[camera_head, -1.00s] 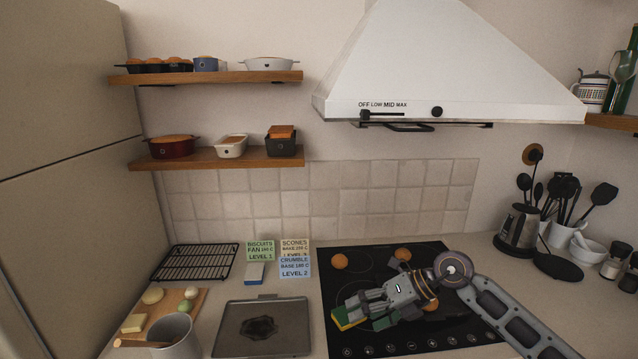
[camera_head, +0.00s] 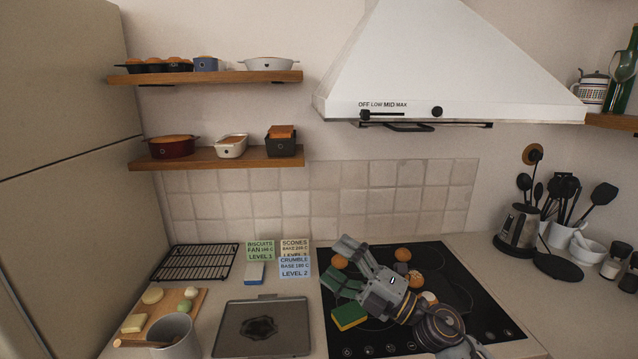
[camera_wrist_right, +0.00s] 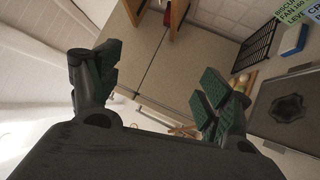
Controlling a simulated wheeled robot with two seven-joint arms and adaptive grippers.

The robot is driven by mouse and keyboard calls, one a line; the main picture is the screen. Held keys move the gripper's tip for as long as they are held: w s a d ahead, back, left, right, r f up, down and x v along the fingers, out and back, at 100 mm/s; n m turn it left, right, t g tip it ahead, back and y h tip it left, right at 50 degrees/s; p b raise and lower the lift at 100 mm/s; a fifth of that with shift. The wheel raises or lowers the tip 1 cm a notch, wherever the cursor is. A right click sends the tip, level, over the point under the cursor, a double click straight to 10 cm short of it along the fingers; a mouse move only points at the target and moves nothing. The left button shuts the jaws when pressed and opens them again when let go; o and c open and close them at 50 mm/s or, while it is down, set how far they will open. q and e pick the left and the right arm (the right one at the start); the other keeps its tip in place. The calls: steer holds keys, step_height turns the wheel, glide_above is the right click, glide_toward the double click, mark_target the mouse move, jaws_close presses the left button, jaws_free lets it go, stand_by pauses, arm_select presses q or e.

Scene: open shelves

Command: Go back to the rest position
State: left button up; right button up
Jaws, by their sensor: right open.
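My right gripper (camera_head: 346,264) is over the black hob (camera_head: 480,318), fingers spread and pointing to the upper left, with nothing between them. It also shows open and empty in the right wrist view (camera_wrist_right: 160,82). A green and yellow sponge (camera_head: 349,317) lies on the hob's front left part, below the gripper in the picture and apart from it. Several round brown biscuits or buns (camera_head: 403,254) lie on the hob, some partly hidden by my right gripper and arm. My left gripper is not in view.
The white range hood (camera_head: 440,70) hangs above the hob. A dark baking tray (camera_head: 222,346) is left of the hob, with a cooling rack (camera_head: 195,262) behind it. Shelves (camera_head: 215,158) with bakeware hang at left.

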steer(key=d+f+m+t+h, duration=0.5)
steer(key=d+f+m+h, duration=1.2)
steer(key=m, duration=0.7)
steer(key=s+d+f+m+g+h, duration=0.1)
steer(key=s+f+m+g, duration=0.1)
steer(key=s+f+g, duration=0.7)
steer(key=s+f+m+g, duration=0.2)
steer(key=s+f+g, duration=0.35)
steer(key=s, duration=0.75)
step_height(320, 180, down, 35)
steer(key=s, duration=0.3)
steer(key=s+d+f, duration=0.2)
steer(key=s+f, duration=0.8)
steer(key=s, duration=0.1)
steer(key=s+d+f, duration=0.2)
steer(key=s+f, duration=0.7)
steer(key=s, duration=0.2)
steer(key=shift+s+d+f+n+g+h, duration=0.15)
steer(key=shift+f+n+g+h, duration=0.15)
steer(key=shift+f+g, duration=0.1)
